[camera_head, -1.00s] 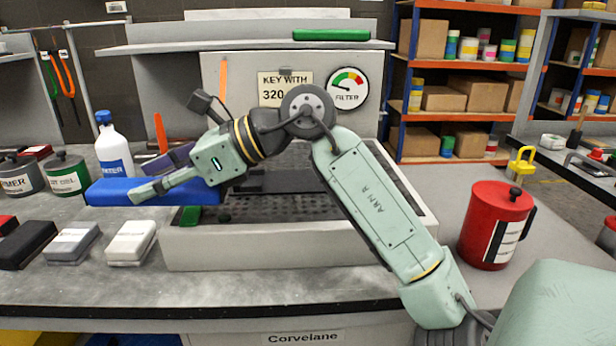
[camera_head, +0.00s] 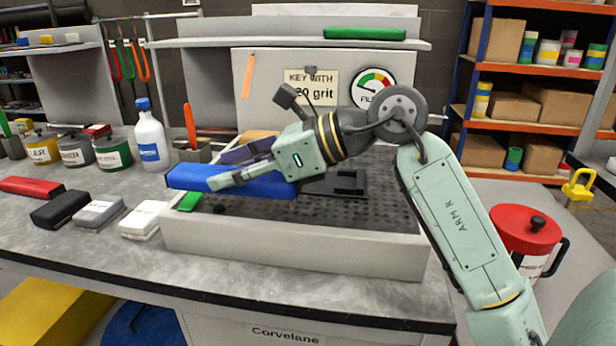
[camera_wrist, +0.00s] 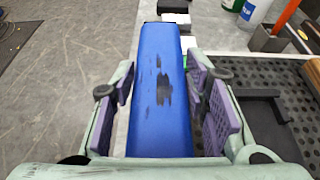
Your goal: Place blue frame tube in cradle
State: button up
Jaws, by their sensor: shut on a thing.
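The blue frame tube (camera_head: 185,176) is held level in my gripper (camera_head: 232,168), above the left part of the perforated grid. In the wrist view the tube (camera_wrist: 160,115) runs lengthwise between the purple-padded fingers, with dark scuffs on its top. The gripper is shut on it. A black bracket-like fixture (camera_head: 345,183), which looks like the cradle, sits on the grid to the right of the tube. It also shows at the right of the wrist view (camera_wrist: 265,100). The arm and gripper partly hide it in the head view.
The grey booth tray (camera_head: 290,247) has a raised front wall. Black, grey and white blocks (camera_head: 143,219) lie left of it, with a white bottle (camera_head: 150,140) and cans behind. A red canister (camera_head: 525,230) stands to the right, beyond my arm.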

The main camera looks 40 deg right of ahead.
jog(key=w+d+p, duration=0.1)
jog(key=d+p, duration=0.1)
jog(key=d, duration=0.3)
jog(key=w+d+f+p, duration=0.1)
jog(key=d, duration=0.4)
jog(key=w+d+p, duration=0.1)
jog(key=d+p, duration=0.1)
jog(key=d, duration=0.3)
jog(key=shift+w+f+p, duration=0.1)
jog(key=shift+f+p, duration=0.05)
jog(key=shift+p, duration=0.2)
jog(key=shift+d+f, duration=0.25)
notch_tip(320, 180, down, 2)
jog(key=shift+f+p, duration=0.25)
jog(key=shift+p, duration=0.6)
jog(key=shift+f, duration=0.35)
jog(key=shift+f, duration=0.1)
jog(key=shift+f+b, duration=0.1)
jog(key=shift+b, duration=0.3)
jog(key=o, duration=1.3)
